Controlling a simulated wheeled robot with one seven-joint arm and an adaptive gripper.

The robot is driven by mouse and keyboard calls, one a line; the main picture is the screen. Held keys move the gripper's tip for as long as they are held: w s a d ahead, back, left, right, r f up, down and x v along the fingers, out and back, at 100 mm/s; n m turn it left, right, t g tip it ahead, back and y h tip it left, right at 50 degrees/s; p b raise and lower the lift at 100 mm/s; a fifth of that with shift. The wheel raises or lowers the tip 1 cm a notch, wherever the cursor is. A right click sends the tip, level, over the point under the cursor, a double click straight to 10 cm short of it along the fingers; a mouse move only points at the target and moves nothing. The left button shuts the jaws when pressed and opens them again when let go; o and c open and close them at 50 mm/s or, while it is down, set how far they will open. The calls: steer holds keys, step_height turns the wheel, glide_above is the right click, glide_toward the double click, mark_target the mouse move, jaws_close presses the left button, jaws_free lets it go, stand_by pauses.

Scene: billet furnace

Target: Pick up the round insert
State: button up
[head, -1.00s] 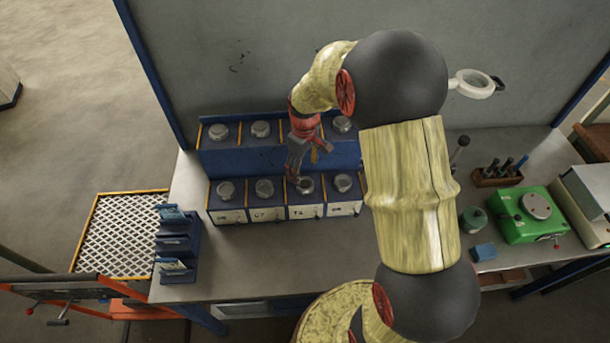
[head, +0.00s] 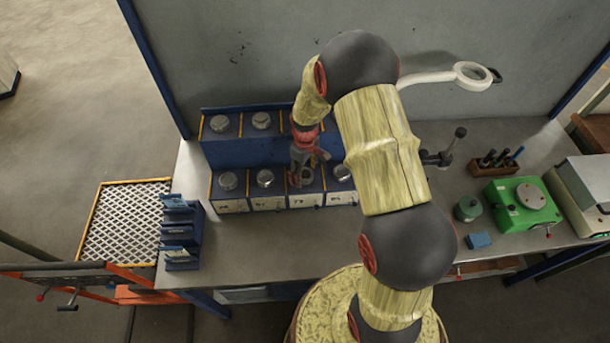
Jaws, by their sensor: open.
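My gripper (head: 305,171) is open, pointing down over the third front box (head: 297,201). A round top shows between and below its fingers, partly hidden; I cannot tell whether they touch it. Which insert the task names is not clear.
A blue rack (head: 181,232) stands at the bench's left edge beside a mesh-topped stand (head: 120,222). A green device (head: 522,205), a tool holder (head: 496,168) and a blue block (head: 478,240) are at the right. The bench front (head: 250,250) is clear.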

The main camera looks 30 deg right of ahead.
steer(key=c, duration=0.3)
jaws_close()
stand_by(0.7)
